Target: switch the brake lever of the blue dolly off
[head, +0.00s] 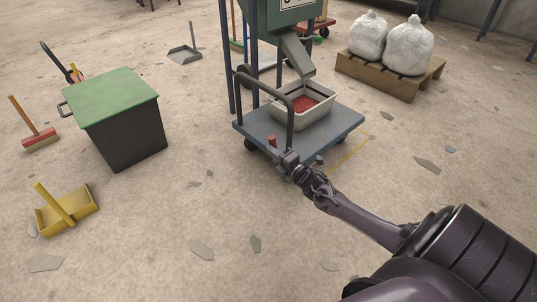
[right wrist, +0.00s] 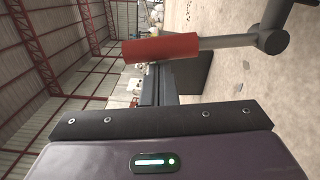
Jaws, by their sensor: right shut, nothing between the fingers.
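The blue dolly (head: 256,127) stands in the middle of the head view, with a dark push handle. Its brake lever (head: 272,141) has a red grip and stands up near the dolly's front edge. In the right wrist view the lever's red grip (right wrist: 160,48) sits on a grey rod that joins a dark pivot at right. My right gripper (head: 288,158) is shut and empty, just right of and nearer than the lever. In the wrist view its fingers (right wrist: 157,84) are beside the red grip, with a visible gap. My left gripper is not in view.
A pale tray (head: 322,119) with red contents rests on the dolly under a green machine's chute (head: 298,56). A green-lidded bin (head: 125,135) stands left. White sacks on a pallet (head: 385,79) stand back right. Floor before the dolly is mostly clear, with flat shards.

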